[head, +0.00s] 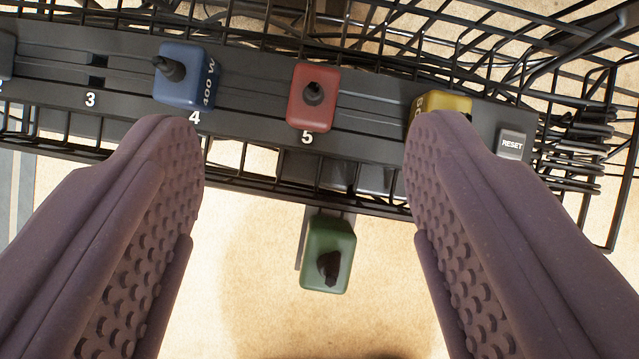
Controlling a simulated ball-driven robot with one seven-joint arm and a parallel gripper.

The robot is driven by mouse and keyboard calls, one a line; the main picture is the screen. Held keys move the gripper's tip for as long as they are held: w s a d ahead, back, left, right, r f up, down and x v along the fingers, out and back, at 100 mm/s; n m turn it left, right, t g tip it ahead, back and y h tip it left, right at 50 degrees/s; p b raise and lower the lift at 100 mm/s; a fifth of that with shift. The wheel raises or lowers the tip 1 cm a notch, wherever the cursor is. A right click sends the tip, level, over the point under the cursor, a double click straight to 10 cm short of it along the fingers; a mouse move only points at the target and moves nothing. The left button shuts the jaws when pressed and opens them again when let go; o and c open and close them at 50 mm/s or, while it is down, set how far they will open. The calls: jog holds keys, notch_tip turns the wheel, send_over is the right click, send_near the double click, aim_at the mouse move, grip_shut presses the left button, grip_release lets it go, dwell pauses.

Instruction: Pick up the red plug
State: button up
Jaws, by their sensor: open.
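The red plug (314,97) is a small block with a black cable stub on top. It sits on the dark power strip (250,100) above the printed number 5. My gripper (290,130) is open, with one purple padded finger at the left and one at the right. The red plug shows between and slightly beyond the fingertips in the picture, and neither finger appears to touch it. The gap in depth between the fingers and the plug cannot be told. Nothing is held.
A blue plug (187,76) stands left of the red one. A yellow plug (445,103) is at the right, partly hidden by my right finger. A green plug (327,252) shows below the strip. A black wire basket (500,30) surrounds the strip. A RESET button (512,144) is at the right.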

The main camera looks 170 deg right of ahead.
aim_at(314, 103)
jog(key=w+f+b, duration=0.1)
jog(key=f, duration=0.2)
jog(key=w+f+b, duration=0.1)
jog(key=f+b, duration=0.1)
jog(key=f, duration=0.1)
jog(key=w+f+b, duration=0.1)
jog(key=f+b, duration=0.1)
jog(key=f, duration=0.1)
jog(key=shift+w+d+f, duration=0.2)
jog(key=shift+d+f, duration=0.05)
jog(key=shift+d, duration=0.05)
jog(key=shift+r, duration=0.1)
grip_shut()
